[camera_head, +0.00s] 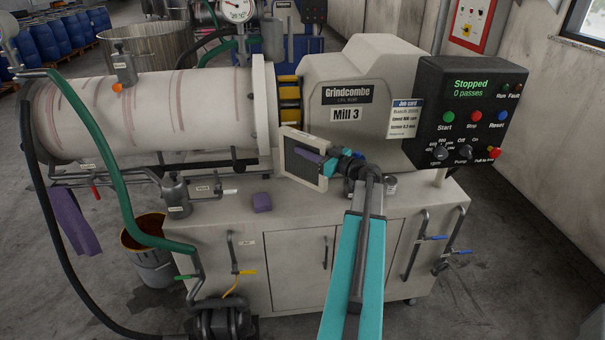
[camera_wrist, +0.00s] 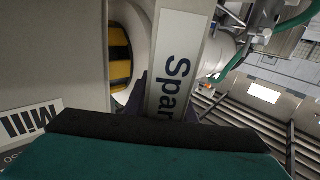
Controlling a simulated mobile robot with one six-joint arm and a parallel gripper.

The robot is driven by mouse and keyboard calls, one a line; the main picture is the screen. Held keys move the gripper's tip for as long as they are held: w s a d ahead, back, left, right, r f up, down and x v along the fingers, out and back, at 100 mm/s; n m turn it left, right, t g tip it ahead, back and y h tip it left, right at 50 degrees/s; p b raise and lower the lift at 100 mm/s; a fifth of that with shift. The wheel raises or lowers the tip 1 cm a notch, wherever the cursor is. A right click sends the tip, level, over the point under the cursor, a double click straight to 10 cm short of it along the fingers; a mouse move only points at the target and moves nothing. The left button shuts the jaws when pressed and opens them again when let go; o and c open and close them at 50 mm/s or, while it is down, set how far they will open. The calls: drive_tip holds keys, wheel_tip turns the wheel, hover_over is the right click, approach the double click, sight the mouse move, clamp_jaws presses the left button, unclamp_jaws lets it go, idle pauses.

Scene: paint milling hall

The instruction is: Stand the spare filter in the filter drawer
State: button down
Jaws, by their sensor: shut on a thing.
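The spare filter (camera_head: 288,171) is a square panel with a cream frame and a dark face. It is held upright, slightly tilted, in front of the mill body and above the bench top in the head view. My gripper (camera_head: 318,160) is shut on its right side. In the wrist view, the filter's pale edge (camera_wrist: 176,70) carries a label of which "Spar" is readable. Its lower part there is hidden by my own teal and black parts. I cannot make out a filter drawer in either view.
Mill 3 (camera_head: 350,90) stands behind the filter, with its horizontal drum (camera_head: 180,110) at left and control panel (camera_head: 470,110) reading "Stopped" at right. A green hose (camera_head: 122,180) hangs at left, near a bucket (camera_head: 150,262).

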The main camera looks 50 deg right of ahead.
sight(305, 168)
drive_tip(key=shift+w+f+p, duration=0.1)
drive_tip(key=shift+f+p, duration=0.25)
drive_tip(key=shift+f, duration=1.85)
drive_tip(key=shift+f+p, duration=0.45)
drive_tip(key=shift+f, duration=1.4)
drive_tip(key=c, duration=1.5)
unclamp_jaws()
